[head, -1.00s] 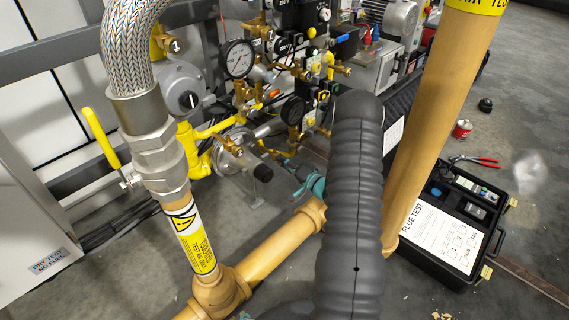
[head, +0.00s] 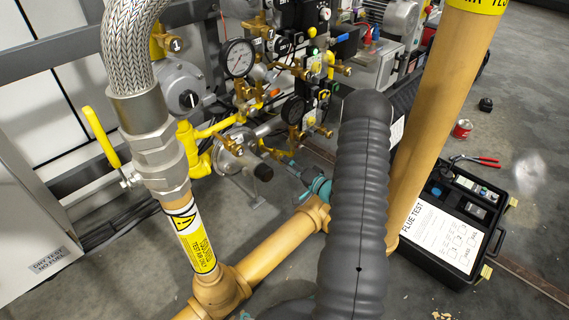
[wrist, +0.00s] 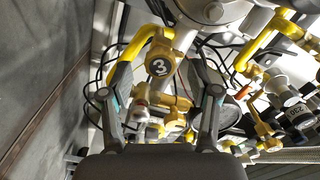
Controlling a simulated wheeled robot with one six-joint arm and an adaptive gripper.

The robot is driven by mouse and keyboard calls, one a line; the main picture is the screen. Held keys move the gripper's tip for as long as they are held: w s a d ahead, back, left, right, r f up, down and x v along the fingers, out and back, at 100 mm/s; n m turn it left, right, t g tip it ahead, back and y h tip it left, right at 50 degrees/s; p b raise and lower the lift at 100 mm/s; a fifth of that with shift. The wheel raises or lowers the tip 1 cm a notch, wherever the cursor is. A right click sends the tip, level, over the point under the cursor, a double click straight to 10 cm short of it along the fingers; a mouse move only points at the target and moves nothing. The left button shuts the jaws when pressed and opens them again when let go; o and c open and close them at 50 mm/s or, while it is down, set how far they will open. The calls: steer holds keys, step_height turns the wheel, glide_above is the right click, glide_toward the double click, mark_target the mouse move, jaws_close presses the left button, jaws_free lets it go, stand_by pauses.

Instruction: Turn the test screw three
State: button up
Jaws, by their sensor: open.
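A brass fitting with a round black tag marked 3 (wrist: 159,67) shows in the wrist view, on a pipe with a yellow tube bending off its left side. Smaller brass pieces (wrist: 178,103) sit just below it. I cannot tell which small part is the test screw. My gripper (wrist: 158,78) is open, one finger left and one right of the brass parts in the picture, with nothing visibly held. Whether the fingers touch anything is unclear. In the head view my arm hides part of the scene, and the gripper cannot be made out.
A pressure gauge (head: 238,58) and brass and yellow pipework crowd the back. A braided hose (head: 131,50) and yellow lever (head: 101,138) stand at left. A tan pipe (head: 440,120) rises at right beside the open flue test case (head: 440,235). Cables (wrist: 98,105) run behind the left finger.

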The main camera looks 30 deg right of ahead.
steer(key=v, duration=0.5)
steer(key=shift+s, duration=0.1)
stand_by(0.4)
